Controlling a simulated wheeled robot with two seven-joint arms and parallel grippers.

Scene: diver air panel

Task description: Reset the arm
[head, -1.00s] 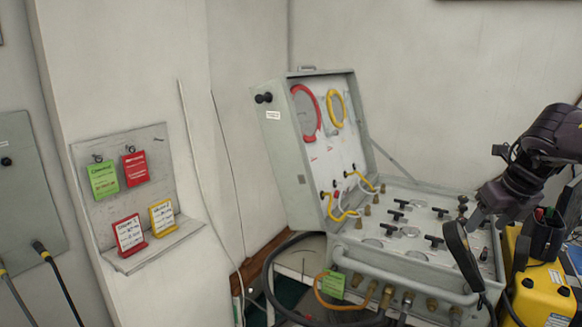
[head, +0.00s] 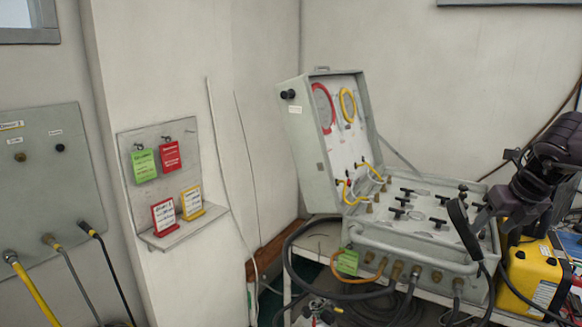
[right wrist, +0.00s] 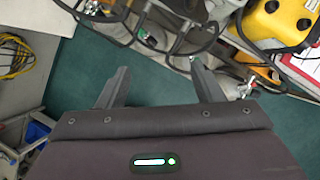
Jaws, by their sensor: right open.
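My right arm comes in from the right in the head view, its gripper (head: 487,217) in front of the right end of the open air panel case (head: 400,235). In the right wrist view my right gripper (right wrist: 160,85) has its two fingers spread, with nothing between them but green floor and part of the gear beyond. The case has its lid up, with a red and a yellow ring inside, and black T-handles on its panel. My left gripper is not in view.
A tag board (head: 160,190) with green, red and yellow tags hangs on the wall. A grey wall panel (head: 45,180) with hoses is at the left. A yellow box (head: 533,272) stands right of the case. Dark hoses (head: 300,262) loop at the case's front left.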

